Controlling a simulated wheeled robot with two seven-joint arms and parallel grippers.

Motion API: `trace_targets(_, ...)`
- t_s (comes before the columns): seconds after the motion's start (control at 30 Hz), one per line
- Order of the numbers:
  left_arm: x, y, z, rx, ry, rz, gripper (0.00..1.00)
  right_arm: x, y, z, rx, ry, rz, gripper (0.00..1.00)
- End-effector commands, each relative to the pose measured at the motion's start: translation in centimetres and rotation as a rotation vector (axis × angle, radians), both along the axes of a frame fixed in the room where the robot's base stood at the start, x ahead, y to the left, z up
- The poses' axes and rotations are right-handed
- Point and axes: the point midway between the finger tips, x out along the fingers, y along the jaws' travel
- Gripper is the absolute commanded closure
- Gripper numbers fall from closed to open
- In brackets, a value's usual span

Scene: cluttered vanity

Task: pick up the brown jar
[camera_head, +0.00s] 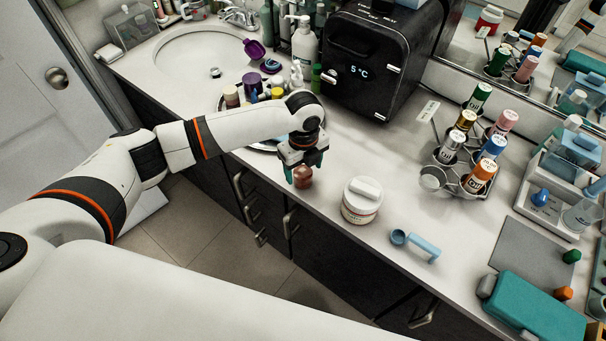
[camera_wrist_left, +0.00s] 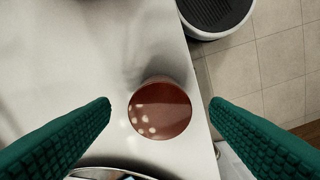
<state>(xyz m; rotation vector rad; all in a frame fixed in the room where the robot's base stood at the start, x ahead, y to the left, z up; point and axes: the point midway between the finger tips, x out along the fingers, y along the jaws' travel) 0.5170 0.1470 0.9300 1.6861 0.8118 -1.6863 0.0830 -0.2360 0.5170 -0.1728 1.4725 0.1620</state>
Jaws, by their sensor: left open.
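The brown jar (camera_head: 302,176) stands near the front edge of the white counter. In the left wrist view the top of the jar (camera_wrist_left: 160,108) shows as a round, glossy reddish-brown lid with pale highlights. My left gripper (camera_head: 301,167) is directly over the jar, pointing down. Its two green fingers are open in the left wrist view (camera_wrist_left: 160,110), one on each side of the jar, with gaps between. I cannot tell how far the fingertips reach down beside it. Part of the jar is hidden by the gripper in the head view. My right gripper is not in view.
A white lidded tub (camera_head: 361,203) stands to the right of the jar. A blue scoop-like item (camera_head: 416,245) lies farther right. A round tray (camera_head: 262,148) with several small bottles is behind my left wrist. A black mini fridge (camera_head: 375,60) stands at the back.

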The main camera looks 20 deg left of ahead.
Motion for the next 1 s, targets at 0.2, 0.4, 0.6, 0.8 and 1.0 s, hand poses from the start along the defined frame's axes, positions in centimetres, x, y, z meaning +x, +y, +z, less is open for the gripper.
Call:
trace_targets(0.2, 0.1, 0.2, -2.6, 0.000, 0.002, 0.000, 0.29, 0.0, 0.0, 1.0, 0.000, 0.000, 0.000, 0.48)
trace_targets(0.4, 0.1, 0.2, -3.1, -0.001, -0.001, -0.001, 0.29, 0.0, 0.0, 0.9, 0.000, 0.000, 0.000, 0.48)
trace_targets(0.6, 0.1, 0.2, -3.0, 0.000, -0.001, 0.000, 0.50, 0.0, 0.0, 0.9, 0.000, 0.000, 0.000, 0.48)
trace_targets(0.8, 0.1, 0.2, -3.0, 0.001, -0.001, 0.000, 0.82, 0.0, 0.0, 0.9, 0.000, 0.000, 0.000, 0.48)
trace_targets(1.0, 0.2, 0.2, -2.9, 0.000, -0.002, 0.000, 0.82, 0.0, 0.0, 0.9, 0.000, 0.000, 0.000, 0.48)
